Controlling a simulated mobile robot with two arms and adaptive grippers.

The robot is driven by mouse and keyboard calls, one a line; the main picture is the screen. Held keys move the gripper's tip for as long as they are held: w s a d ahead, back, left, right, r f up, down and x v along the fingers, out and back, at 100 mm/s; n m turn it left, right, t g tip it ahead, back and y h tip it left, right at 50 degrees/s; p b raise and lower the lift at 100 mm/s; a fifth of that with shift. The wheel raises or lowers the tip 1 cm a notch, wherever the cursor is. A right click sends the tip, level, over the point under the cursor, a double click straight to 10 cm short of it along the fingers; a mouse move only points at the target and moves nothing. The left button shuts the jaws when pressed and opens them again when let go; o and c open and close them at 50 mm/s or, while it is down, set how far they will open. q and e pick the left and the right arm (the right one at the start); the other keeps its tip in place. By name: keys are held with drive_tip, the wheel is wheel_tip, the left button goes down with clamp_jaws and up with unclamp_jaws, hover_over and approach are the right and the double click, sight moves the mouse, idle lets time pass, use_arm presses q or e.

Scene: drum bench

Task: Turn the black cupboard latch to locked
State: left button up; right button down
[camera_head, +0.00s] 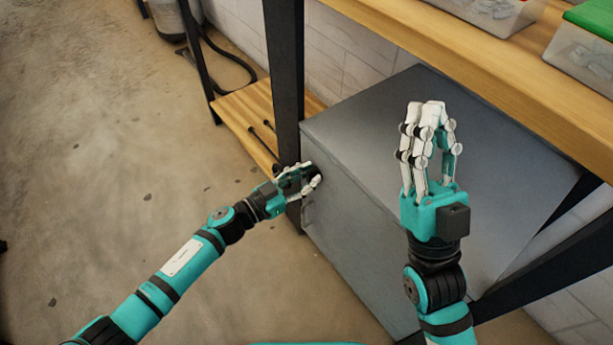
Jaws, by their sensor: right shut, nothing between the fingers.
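The grey cupboard (345,215) stands under the wooden bench, its front face turned towards the lower left. A small dark piece that looks like the black latch (317,171) shows at the upper left of that face, beside my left fingertips. My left gripper (308,181) is at this spot, with its fingers curled around or beside the dark piece. The fingers hide most of it, so I cannot tell its turn or whether they grip it. My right gripper (433,107) is shut and empty, pointing up above the cupboard's top.
A cupboard handle (307,211) sits just below my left gripper. A dark bench leg (286,75) stands close behind it. The wooden bench top (470,65) with clear bins (583,58) is at upper right. A low wooden shelf (250,115) is left; the floor (120,150) is clear.

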use_arm(q)
clamp_jaws()
